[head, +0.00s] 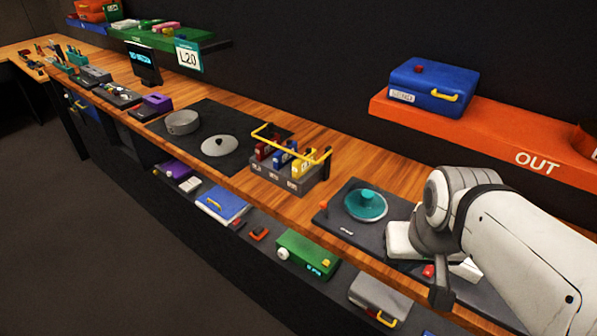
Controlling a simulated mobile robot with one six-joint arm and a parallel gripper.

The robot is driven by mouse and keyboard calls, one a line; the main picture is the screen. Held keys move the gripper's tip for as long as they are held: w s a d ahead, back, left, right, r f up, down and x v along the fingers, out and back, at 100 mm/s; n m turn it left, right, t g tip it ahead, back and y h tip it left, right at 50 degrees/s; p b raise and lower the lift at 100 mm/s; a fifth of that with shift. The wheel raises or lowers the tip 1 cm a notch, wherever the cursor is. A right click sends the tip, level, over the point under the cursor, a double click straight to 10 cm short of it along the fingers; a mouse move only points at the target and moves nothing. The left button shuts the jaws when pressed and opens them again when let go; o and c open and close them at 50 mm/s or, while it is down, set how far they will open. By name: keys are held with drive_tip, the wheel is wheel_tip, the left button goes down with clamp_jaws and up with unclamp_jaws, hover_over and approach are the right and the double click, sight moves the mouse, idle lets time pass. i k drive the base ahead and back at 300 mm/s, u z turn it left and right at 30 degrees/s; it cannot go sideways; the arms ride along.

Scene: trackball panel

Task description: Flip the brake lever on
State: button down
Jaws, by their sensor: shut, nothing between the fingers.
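A dark panel (338,232) with a teal dome-shaped ball (366,204) lies on the wooden counter at the right. A small red part (428,271) shows at the panel's front, beside my gripper; it may be the brake lever, but my arm hides most of that area. My gripper (441,294) is shut and empty, with its dark end low over the counter's front edge. Whether it touches the red part cannot be told. A grey block with red, blue and yellow levers (303,162) stands left of the panel; its labels are too small to read.
A pot (183,122) and a lid (219,146) sit on a dark mat further left. An orange shelf (480,128) holds a blue case (434,86) above. A lower shelf carries a green box (307,254).

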sight(323, 204)
drive_tip(key=u, duration=0.35)
drive_tip(key=k, duration=1.4)
drive_tip(key=u, duration=0.65)
drive_tip(key=i, duration=1.55)
drive_tip(key=z, duration=0.35)
